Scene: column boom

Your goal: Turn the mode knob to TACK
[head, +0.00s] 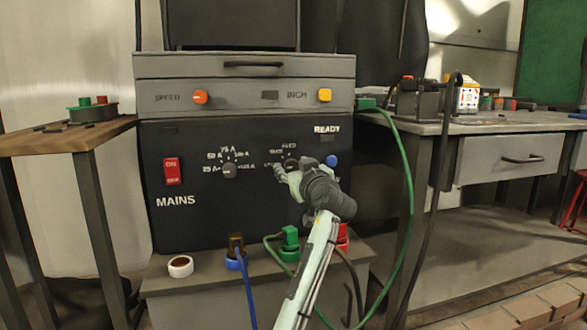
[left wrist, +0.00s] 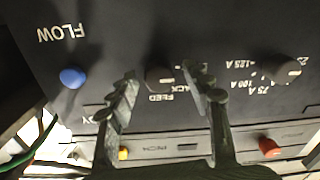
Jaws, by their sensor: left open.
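The mode knob (head: 291,164) is a small dark knob on the black front panel, partly hidden behind my left gripper (head: 284,172) in the head view. In the left wrist view, upside down, the knob (left wrist: 158,79) lies between the two fingers of my open left gripper (left wrist: 160,72). The TACK label is partly covered by a finger; FEED reads clearly beside the knob. I cannot tell whether the fingers touch the knob or where its pointer stands. My right gripper is not in view.
The current knob (head: 229,170) and red mains switch (head: 172,171) are left of the mode knob. The blue FLOW knob (left wrist: 72,77) is close on its other side. Below stand plugs and cables, with a green cable (head: 411,190) hanging at the right.

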